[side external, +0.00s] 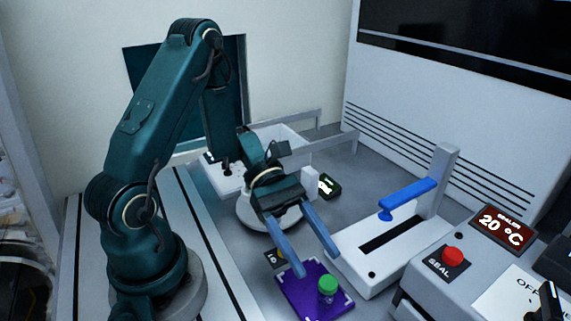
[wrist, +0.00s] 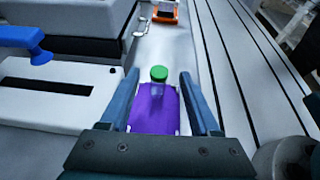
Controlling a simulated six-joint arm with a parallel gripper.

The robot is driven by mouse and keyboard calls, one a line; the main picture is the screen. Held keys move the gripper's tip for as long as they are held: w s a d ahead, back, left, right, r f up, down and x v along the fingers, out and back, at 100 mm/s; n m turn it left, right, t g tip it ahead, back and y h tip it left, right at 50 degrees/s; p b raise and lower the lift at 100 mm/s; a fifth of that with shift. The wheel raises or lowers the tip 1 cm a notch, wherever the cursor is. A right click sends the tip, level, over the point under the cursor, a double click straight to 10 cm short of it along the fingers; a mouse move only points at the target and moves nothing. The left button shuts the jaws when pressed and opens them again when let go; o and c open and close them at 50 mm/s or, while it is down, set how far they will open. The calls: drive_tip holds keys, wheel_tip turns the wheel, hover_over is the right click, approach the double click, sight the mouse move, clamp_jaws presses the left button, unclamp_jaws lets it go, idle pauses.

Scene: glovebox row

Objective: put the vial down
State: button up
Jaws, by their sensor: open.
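The vial (side external: 327,297) has a green cap and a clear body. It stands upright on a purple mat (side external: 296,293) with pale corner marks. My gripper (side external: 319,263) is open, its two blue fingers spread apart above the mat. In the wrist view the vial (wrist: 159,86) stands on the purple mat (wrist: 153,112), between the lines of the two fingers (wrist: 160,76) and apart from both. The vial's base is clear of the fingers in the wrist view. No finger touches the vial that I can see.
A white sealer with a blue lever (side external: 408,197) stands right of the mat. A control box with a red button (side external: 453,256) and a temperature display (side external: 502,229) is at the lower right. A white tray (side external: 228,180) lies behind my gripper. An orange device (wrist: 165,12) is farther off.

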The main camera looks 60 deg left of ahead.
drive_tip(key=s+r+m+g+y, duration=0.1)
drive_tip(key=s+r+m+y, duration=0.4)
drive_tip(key=s+m+y, duration=0.45)
drive_tip(key=w+a+r+m+t+y, duration=0.3)
drive_tip(key=a+m+t, duration=0.3)
drive_tip(key=m, duration=0.3)
drive_tip(key=shift+w+r+y, duration=0.25)
drive_tip(key=shift+r+y, duration=0.2)
drive_tip(key=shift+r, duration=0.25)
